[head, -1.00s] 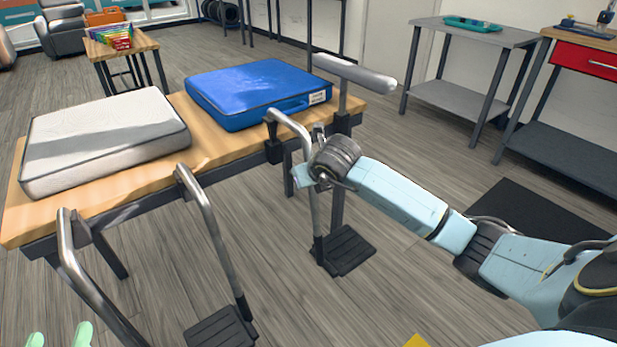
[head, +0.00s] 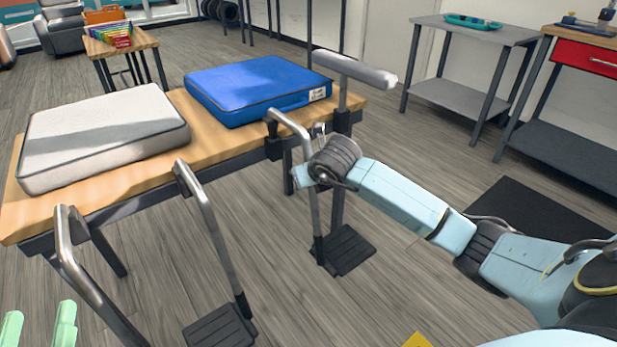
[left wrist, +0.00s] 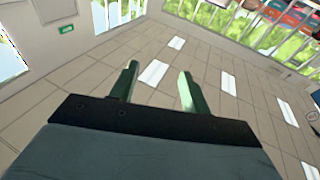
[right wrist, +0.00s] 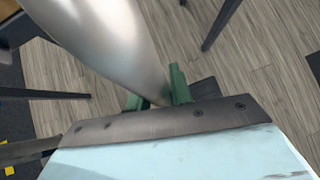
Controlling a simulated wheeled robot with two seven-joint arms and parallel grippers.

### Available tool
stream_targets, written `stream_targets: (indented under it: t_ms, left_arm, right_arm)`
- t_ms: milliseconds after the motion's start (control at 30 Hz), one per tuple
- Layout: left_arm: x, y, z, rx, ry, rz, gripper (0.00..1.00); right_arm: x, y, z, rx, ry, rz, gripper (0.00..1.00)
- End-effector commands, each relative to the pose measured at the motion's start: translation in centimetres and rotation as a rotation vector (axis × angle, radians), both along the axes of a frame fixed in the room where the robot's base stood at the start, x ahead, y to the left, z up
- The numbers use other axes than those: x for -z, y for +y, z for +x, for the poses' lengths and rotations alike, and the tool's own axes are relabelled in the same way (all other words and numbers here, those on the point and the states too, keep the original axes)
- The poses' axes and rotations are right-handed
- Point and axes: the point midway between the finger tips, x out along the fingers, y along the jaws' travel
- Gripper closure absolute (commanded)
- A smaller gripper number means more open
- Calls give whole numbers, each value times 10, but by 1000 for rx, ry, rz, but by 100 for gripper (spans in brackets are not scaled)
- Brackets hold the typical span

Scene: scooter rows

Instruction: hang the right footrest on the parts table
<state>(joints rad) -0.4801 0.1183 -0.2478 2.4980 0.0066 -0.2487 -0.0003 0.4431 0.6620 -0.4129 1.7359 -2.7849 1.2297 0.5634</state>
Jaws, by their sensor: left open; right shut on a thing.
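The right footrest is a bent silver tube (head: 314,205) with a black footplate (head: 345,250) low over the floor. Its curved top is at the front edge of the wooden parts table (head: 160,203), by a dark bracket (head: 274,148). I cannot tell if it is fully seated there. My right gripper (head: 306,177) is shut on the tube below the bend, mostly hidden by my wrist. The right wrist view shows the silver tube (right wrist: 105,40) between the green fingers. My left gripper (head: 38,325) is open and empty at lower left; its fingers also show in the left wrist view (left wrist: 158,85).
Two similar silver-tube footrests (head: 215,235) (head: 64,235) hang farther left on the table edge. A grey cushion (head: 100,138) and a blue cushion (head: 255,90) lie on top. A padded grey bar (head: 355,70) stands at the right end. Open floor lies in front.

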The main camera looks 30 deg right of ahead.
Motion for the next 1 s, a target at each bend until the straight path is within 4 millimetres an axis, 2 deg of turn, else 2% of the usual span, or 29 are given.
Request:
stream_targets:
  t_ms: [600,1000]
  left_arm:
    - [-25,-3,-5,11,-161,-49,53]
    - [-34,-3,-12,13,-253,-81,53]
  right_arm:
    - [9,0,1,0,-5,-2,100]
    - [16,0,1,0,-5,-1,100]
